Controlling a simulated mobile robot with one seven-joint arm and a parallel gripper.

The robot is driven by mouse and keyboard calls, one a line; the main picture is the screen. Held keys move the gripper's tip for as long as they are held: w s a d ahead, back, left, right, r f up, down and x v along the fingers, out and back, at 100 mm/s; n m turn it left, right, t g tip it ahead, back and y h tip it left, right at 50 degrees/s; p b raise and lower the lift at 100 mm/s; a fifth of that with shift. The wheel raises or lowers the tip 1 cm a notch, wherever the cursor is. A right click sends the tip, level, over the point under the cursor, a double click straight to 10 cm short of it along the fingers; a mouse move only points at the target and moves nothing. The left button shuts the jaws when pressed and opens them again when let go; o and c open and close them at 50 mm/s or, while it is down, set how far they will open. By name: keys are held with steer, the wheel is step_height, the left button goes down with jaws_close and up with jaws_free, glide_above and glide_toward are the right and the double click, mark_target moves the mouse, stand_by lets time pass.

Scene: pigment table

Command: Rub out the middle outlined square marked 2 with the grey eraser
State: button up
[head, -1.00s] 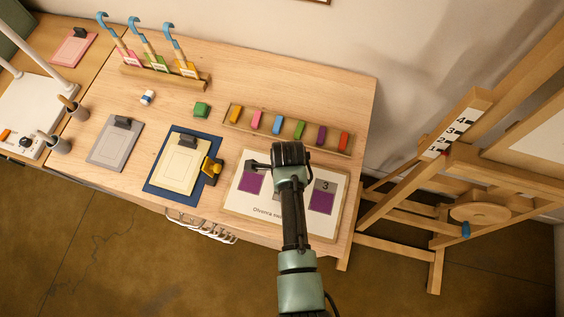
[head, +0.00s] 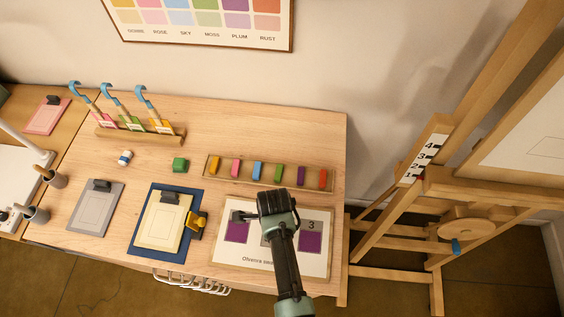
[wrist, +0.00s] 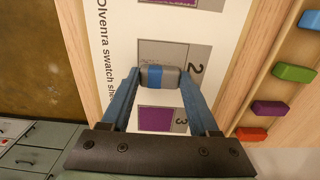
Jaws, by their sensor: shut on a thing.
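My gripper (wrist: 155,92) is shut on the grey eraser (wrist: 172,77), which has a blue band, in the wrist view. The eraser is over the middle panel of the swatch sheet (wrist: 118,50); I cannot tell if it touches. The middle square marked 2 (wrist: 163,52) looks grey where it shows, and the eraser covers its lower part. Square 3 (wrist: 156,119) is purple, between the fingers. In the head view my gripper (head: 274,205) hides most of the middle square, and purple square 1 (head: 237,233) and square 3 (head: 310,242) show on either side.
A wooden tray (head: 208,168) of coloured blocks lies behind the sheet. An easel (head: 405,205) stands right.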

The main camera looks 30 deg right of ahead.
steer(key=shift+w+a+f+b, duration=0.15)
steer(key=shift+w+a, duration=0.15)
steer(key=shift+a, duration=0.25)
steer(key=shift+w+a+r+b, duration=0.1)
steer(key=shift+w+a, duration=0.25)
steer(key=shift+a, duration=0.2)
steer(key=shift+w+a+f+b, duration=0.15)
steer(key=shift+w+a, duration=0.15)
steer(key=shift+a, duration=0.25)
step_height(320, 180, up, 7)
steer(key=p, duration=0.7)
steer(key=shift+w, duration=0.15)
